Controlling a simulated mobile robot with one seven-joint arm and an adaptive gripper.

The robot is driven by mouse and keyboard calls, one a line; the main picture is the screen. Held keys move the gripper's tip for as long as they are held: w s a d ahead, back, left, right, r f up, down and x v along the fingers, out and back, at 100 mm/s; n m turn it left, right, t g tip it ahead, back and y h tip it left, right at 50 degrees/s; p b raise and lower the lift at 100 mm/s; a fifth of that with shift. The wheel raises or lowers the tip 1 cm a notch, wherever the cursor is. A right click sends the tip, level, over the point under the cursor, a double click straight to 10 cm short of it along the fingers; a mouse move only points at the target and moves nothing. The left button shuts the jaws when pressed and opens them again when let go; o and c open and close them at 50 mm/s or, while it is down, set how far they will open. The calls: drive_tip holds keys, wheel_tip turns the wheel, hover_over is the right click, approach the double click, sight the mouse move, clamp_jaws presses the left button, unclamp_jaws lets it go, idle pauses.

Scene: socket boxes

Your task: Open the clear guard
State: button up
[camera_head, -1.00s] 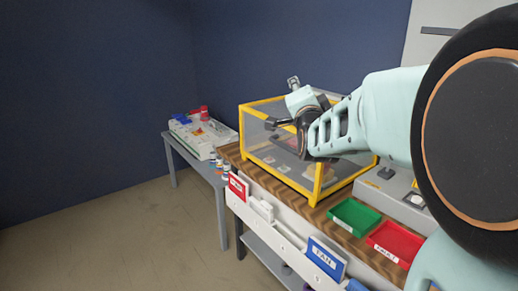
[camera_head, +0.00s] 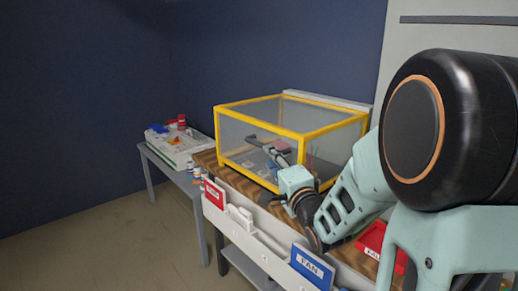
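The clear guard (camera_head: 291,132) is a see-through box with yellow edges, standing on the wooden bench top. It looks closed. My arm hides the guard's lower right front corner.
A red tray (camera_head: 370,238) is partly hidden by my arm. A blue FAN sign (camera_head: 312,265) and a red sign (camera_head: 214,194) stand along the bench front. A side table (camera_head: 172,173) at left holds a white box, bottles and a red item. Floor at left is clear.

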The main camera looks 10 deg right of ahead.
sight(261, 146)
drive_tip(key=w, duration=0.5)
drive_tip(key=w+a, duration=0.1)
drive_tip(key=w, duration=0.2)
drive_tip(key=shift+w+a+r+b, duration=0.1)
drive_tip(key=shift+w+r+b, duration=0.15)
drive_tip(key=shift+b, duration=0.15)
clamp_jaws()
